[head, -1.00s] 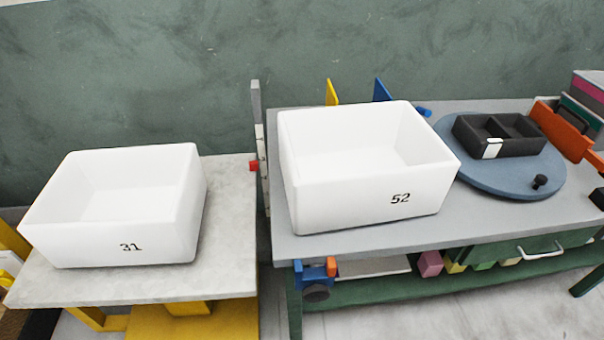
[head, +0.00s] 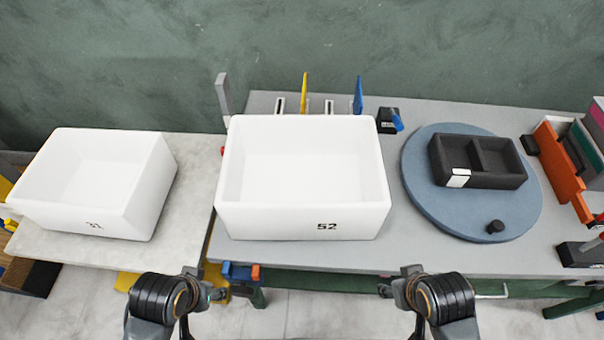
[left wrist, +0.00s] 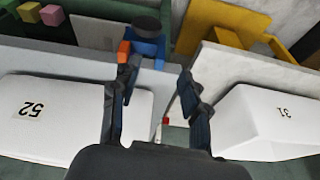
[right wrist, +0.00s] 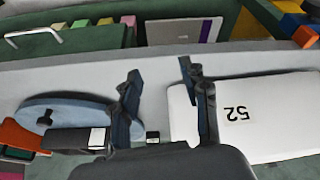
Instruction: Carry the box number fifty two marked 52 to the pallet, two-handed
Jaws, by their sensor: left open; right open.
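The white open-topped box marked 52 (head: 300,220) sits empty on the grey table in the head view. It also shows upside down in the left wrist view (left wrist: 60,120) and the right wrist view (right wrist: 250,125). My left gripper (head: 218,292) is open and empty, in front of the table edge, left of the box front. My right gripper (head: 384,288) is open and empty, in front of the table edge near the box's right side. Neither gripper touches the box. I cannot make out the pallet for certain.
A similar white box marked 31 (head: 125,215) stands on a lighter table (head: 60,245) at left. A blue turntable (head: 425,205) with a black divided tray (head: 480,182) lies right of box 52. A grey post (head: 223,95) and yellow and blue panels stand behind.

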